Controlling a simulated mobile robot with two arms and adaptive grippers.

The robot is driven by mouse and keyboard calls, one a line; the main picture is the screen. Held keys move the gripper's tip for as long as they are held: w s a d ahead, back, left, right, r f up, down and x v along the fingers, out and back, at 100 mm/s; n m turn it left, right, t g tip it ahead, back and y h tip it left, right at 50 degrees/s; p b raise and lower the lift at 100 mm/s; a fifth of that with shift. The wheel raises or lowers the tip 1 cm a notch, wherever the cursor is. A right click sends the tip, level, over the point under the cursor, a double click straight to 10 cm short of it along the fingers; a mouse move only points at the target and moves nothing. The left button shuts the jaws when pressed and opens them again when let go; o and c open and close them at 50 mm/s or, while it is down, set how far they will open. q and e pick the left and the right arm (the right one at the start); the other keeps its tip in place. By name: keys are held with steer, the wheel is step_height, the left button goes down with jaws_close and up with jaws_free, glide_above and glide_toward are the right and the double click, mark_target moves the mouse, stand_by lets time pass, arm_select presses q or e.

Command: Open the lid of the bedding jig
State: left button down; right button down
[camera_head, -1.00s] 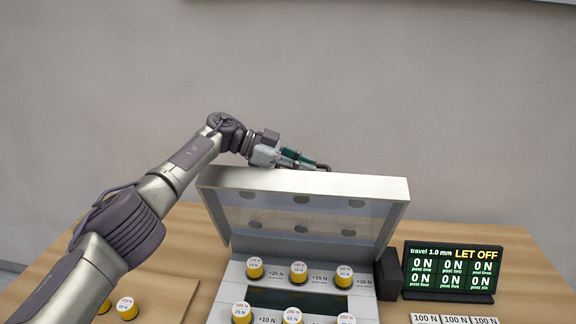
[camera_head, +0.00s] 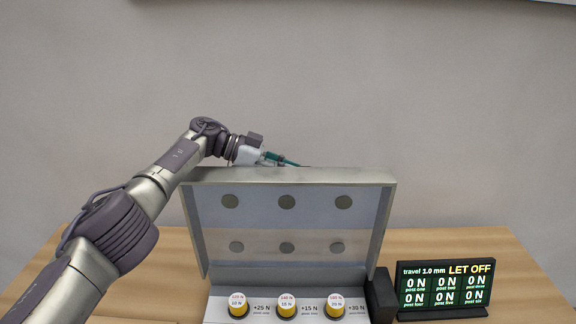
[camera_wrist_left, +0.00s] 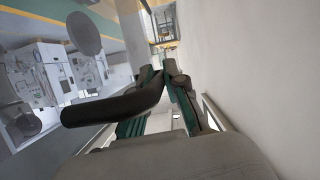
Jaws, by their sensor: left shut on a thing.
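The bedding jig (camera_head: 265,275) stands on the table with its lid (camera_head: 287,220) swung up and standing nearly upright. The lid has a pale frame, a clear panel and two rows of round grey pads on its inner face. My left gripper (camera_head: 288,161) is behind the lid's top edge, with its fingertips partly hidden there. In the left wrist view, my left gripper (camera_wrist_left: 168,78) is shut on the lid's dark curved handle (camera_wrist_left: 118,106). My right gripper is in neither view.
Yellow posts with white caps (camera_head: 286,304) stand in a row on the jig. A black block (camera_head: 381,295) sits at its right. A display reading "LET OFF" (camera_head: 445,288) with 0 N values stands further right. A bare wall rises behind the wooden table (camera_head: 130,270).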

arm_select(q)
steer(key=c, duration=1.3)
jaws_free()
steer(key=shift+s+f, duration=0.1)
steer(key=shift+f, duration=0.35)
steer(key=shift+c, duration=0.2)
steer(key=shift+o, duration=0.7)
steer(key=shift+w+r, duration=0.1)
steer(key=shift+w, duration=0.1)
steer(key=shift+a+r, duration=0.2)
steer(key=shift+a, duration=0.1)
steer(key=v, duration=0.6)
steer(key=shift+a, duration=0.4)
steer(key=shift+w+r, duration=0.1)
steer(key=shift+w, duration=0.05)
